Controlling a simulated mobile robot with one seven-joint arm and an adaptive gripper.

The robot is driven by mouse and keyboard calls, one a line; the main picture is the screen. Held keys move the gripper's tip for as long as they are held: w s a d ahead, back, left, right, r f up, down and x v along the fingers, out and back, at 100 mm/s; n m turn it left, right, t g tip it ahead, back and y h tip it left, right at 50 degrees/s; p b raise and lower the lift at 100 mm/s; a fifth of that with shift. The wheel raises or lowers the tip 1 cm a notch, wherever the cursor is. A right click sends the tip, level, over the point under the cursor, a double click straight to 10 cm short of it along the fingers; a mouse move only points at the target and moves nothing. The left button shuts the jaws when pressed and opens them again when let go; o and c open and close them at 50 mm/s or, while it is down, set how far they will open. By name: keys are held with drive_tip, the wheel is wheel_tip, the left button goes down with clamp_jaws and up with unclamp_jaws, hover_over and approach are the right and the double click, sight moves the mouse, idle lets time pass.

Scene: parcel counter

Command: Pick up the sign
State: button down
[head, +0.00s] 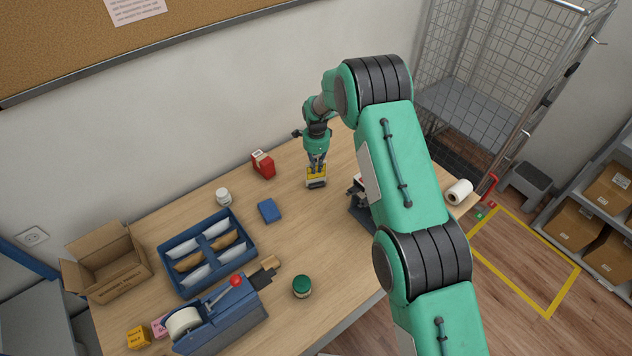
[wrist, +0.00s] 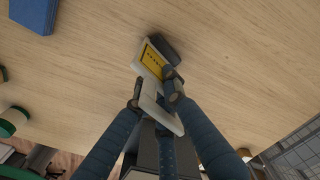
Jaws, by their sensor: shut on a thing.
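The sign is a small yellow plate in a pale frame with a dark foot. In the head view the sign (head: 316,173) is near the back middle of the counter, under my gripper (head: 317,163). In the wrist view the sign's yellow face (wrist: 154,61) shows dark lettering too small to read. My gripper (wrist: 155,91) is shut on the sign's pale frame, with one finger on each side. The fingers hide part of the frame. I cannot tell whether the dark foot touches the counter.
A red box (head: 263,164), a blue box (head: 269,211) and a white jar (head: 223,197) stand left of the sign on the wooden counter (head: 250,255). A dark device (head: 357,193) stands to the right.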

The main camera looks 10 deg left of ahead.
drive_tip(key=shift+r, duration=0.15)
drive_tip(key=shift+r+b, duration=0.85)
drive_tip(key=shift+r, duration=4.05)
drive_tip(key=shift+w, duration=0.1)
